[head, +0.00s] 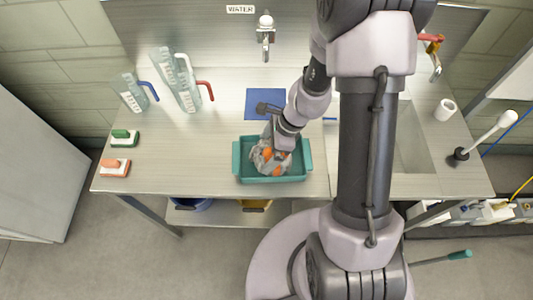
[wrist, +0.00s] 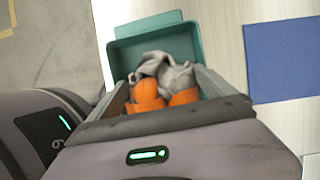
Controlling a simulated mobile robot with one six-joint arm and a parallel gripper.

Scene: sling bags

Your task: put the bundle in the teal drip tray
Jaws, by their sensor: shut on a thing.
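The bundle (head: 270,158) is grey cloth with orange pieces showing. It appears within the outline of the teal drip tray (head: 273,180) on the steel counter. I cannot tell whether it touches the tray floor. My gripper (head: 279,147) reaches down over the tray and is shut on the bundle. In the wrist view the bundle (wrist: 165,82) sits between the two fingers, with the orange parts nearest the palm. The far part of the teal tray (wrist: 155,38) shows beyond it. The gripper body hides the near part of the tray.
A blue mat (head: 265,104) lies behind the tray. A sink (head: 411,140), a white roll (head: 445,109) and a plunger (head: 480,140) are right. The counter left of the tray is clear.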

